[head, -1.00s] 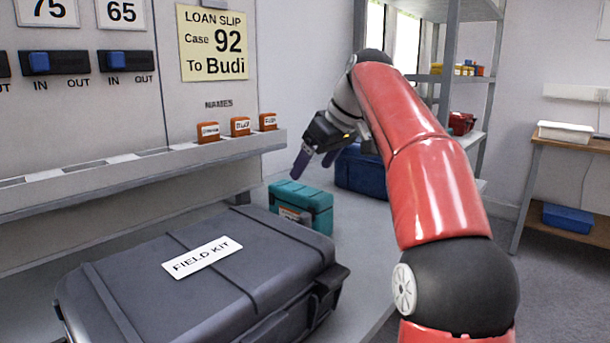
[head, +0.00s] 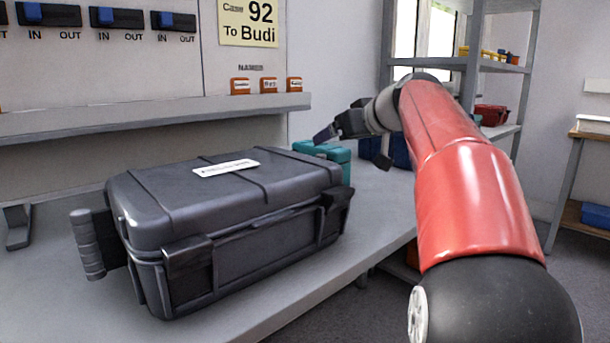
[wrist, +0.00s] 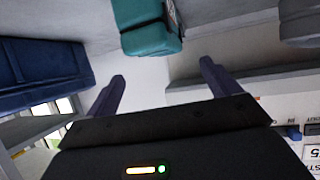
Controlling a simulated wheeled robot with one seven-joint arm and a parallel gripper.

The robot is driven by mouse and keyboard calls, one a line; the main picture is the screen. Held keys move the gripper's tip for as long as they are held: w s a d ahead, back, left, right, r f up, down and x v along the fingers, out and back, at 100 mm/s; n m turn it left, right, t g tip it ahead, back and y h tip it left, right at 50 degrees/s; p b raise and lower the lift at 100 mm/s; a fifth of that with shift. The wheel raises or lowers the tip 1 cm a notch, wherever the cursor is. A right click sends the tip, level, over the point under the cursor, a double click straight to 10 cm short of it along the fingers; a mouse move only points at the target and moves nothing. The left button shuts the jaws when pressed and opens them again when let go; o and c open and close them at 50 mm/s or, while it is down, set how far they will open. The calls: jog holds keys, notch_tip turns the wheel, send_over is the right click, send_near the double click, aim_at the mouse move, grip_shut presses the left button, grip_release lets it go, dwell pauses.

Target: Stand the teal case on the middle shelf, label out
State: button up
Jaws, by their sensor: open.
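The teal case (head: 340,155) stands on the bench behind the grey field kit case, which hides its lower part in the head view. In the wrist view the teal case (wrist: 148,38) is at the top, beyond my fingertips, with a sliver of label on its right side. My gripper (head: 352,148) is open and empty, beside and just above the teal case; in the wrist view nothing is between its fingers (wrist: 162,70). The grey rack at the right has a shelf (head: 503,67) with small yellow and red items and a lower shelf (head: 510,131) with a red case.
The large grey field kit case (head: 230,225) fills the bench front. A blue case (wrist: 40,72) sits near the teal case, partly hidden by my arm in the head view. A ledge (head: 150,115) with orange name blocks runs along the wall. A wooden table (head: 572,150) stands far right.

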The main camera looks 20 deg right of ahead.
aim_at(322, 145)
jog(key=p+x, duration=0.1)
jog(key=x, duration=0.5)
jog(key=shift+w+a+f, duration=0.1)
jog(key=shift+w+a, duration=0.05)
jog(key=shift+w, duration=0.25)
jog(key=c, duration=1.9)
grip_shut()
